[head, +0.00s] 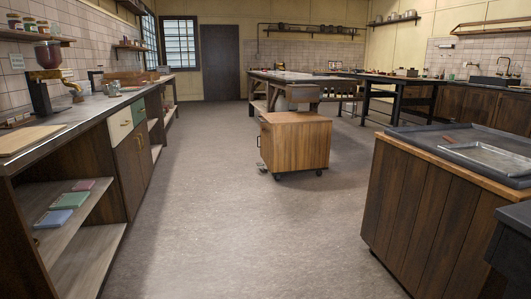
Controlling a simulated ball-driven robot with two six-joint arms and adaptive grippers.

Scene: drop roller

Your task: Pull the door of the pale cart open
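A wooden cart (301,145) on dark casters stands on the floor a little right of the middle in the head view. It is the lightest-coloured cabinet on wheels here. A dark handle (258,141) shows at its left side, where the face is turned away from me at a steep angle. The door itself shows only as a thin edge, and I see no gap around it. Neither of my grippers is in view.
A long counter (67,115) with open shelves runs along the left. A dark plank-sided counter (416,214) with a metal tray (487,157) stands at the near right. Worktables stand behind the cart. The floor (215,190) before and left of the cart is clear.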

